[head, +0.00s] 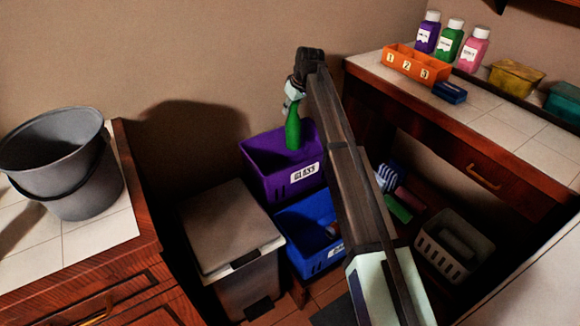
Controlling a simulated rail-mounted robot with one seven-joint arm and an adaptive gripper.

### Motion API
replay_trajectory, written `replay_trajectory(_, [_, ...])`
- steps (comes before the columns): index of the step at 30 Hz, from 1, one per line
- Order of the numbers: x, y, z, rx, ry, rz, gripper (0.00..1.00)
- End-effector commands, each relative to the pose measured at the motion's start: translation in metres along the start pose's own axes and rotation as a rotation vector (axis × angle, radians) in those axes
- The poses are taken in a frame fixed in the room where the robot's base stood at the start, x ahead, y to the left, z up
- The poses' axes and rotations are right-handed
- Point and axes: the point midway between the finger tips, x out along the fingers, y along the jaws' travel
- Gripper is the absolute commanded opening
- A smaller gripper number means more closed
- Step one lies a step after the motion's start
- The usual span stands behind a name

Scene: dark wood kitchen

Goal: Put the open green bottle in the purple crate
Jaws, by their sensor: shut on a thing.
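The open green bottle (293,128) hangs upright from my gripper (294,97), which is shut on its upper part. The purple crate (268,180), with a white label reading "GLASS", stands near the wall in the middle of the head view. The bottle's lower end overlaps the crate's opening in the picture; I cannot tell whether it is above the rim or inside. My gripper is above the crate. The fingertips are small and partly hidden.
A blue crate (305,240) stands in front of the purple one. A grey lidded bin (226,232) is to the left. A grey bucket (75,175) sits on the left counter. The right counter holds an orange numbered box (413,66) and several capped bottles. A whitish basket (452,244) stands lower right.

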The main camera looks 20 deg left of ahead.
Motion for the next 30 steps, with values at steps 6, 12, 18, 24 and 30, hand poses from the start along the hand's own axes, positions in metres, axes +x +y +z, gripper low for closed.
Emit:
replay_trajectory(6, [0.045,-0.001,0.021,0.0,-0.002,-0.002,0.0])
replay_trajectory(12, [0.09,0.0,0.039,0.0,-0.001,-0.001,0.0])
replay_trajectory(18, [0.124,0.0,0.053,0.001,0.0,0.0,0.0])
replay_trajectory(24, [0.136,0.0,0.058,0.001,0.001,0.001,0.0])
replay_trajectory(30, [0.153,0.0,0.065,0.001,-0.001,0.0,0.0])
